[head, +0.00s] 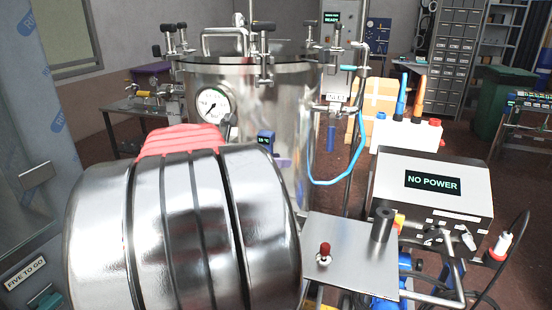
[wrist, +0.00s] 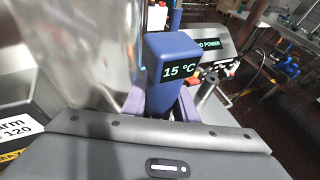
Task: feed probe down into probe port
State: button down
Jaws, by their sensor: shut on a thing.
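The probe is a blue block with a small screen reading 15 °C; in the wrist view the probe (wrist: 160,46) sits upright between the purple fingers of my gripper (wrist: 163,104), which is shut on it. In the head view the probe (head: 266,138) shows in front of the steel tank (head: 280,98), beyond my large banded arm. Its lower end is hidden in both views. A short dark upright tube (head: 382,224) stands on a steel plate to the right; it also shows in the wrist view (wrist: 208,82). I cannot tell which opening is the probe port.
The tank has lid clamps and a round gauge (head: 212,106). A blue hose (head: 335,182) loops down its right side. A box reading NO POWER (head: 432,184) stands at right. A red-topped switch (head: 325,252) is on the steel plate (head: 345,232). My arm hides much of the left front.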

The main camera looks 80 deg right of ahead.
jog(key=shift+f, duration=1.05)
dwell(1.2)
jog(key=c, duration=1.3)
grip_release()
jog(key=shift+c, duration=0.2)
jog(key=v, duration=1.3)
jog(key=shift+w+a, duration=0.15)
jog(key=shift+a, duration=0.2)
